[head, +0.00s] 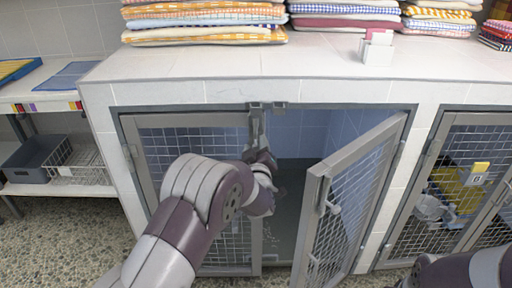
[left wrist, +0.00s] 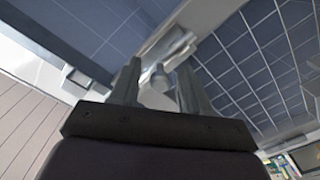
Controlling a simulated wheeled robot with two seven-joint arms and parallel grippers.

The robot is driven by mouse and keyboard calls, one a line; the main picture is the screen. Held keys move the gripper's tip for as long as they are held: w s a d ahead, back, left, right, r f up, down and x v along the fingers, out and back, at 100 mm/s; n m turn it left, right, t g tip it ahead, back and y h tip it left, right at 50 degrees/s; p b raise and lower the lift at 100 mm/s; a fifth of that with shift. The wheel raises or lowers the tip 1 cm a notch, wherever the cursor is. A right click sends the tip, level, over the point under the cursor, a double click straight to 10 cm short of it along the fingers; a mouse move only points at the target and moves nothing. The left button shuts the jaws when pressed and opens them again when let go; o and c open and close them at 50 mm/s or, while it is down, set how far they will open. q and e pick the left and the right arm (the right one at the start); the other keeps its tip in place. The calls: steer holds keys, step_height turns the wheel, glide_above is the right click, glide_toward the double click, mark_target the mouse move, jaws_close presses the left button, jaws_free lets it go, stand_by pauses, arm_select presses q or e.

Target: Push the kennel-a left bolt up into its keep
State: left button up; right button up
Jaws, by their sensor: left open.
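Kennel-a has two mesh leaves under the tiled top. Its left leaf (head: 195,145) looks shut and its right leaf (head: 347,200) stands swung open toward me. The left bolt (head: 256,125) runs along the upper inner edge of the left leaf, below the metal keep (head: 257,105) on the top frame. My left gripper (head: 266,158) is just below the bolt, partly hidden by my wrist. In the left wrist view, its fingers (left wrist: 158,88) are apart, with a pale knob-like piece (left wrist: 160,75) between or just beyond them. I cannot tell whether they touch it. My right gripper is out of frame.
Folded towel stacks (head: 205,22) and a small white block (head: 376,48) stand on the tiled top. A shelf with a grey bin (head: 35,157) and wire basket (head: 78,166) is at the left.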

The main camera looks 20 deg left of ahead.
mark_target(256, 130)
arm_select(q)
steer(key=shift+x, duration=0.8)
steer(key=shift+c, duration=0.3)
jaws_close()
steer(key=shift+r+p, duration=1.05)
steer(key=shift+r, duration=0.9)
jaws_free()
steer(key=shift+o, duration=0.3)
steer(key=shift+f, duration=0.1)
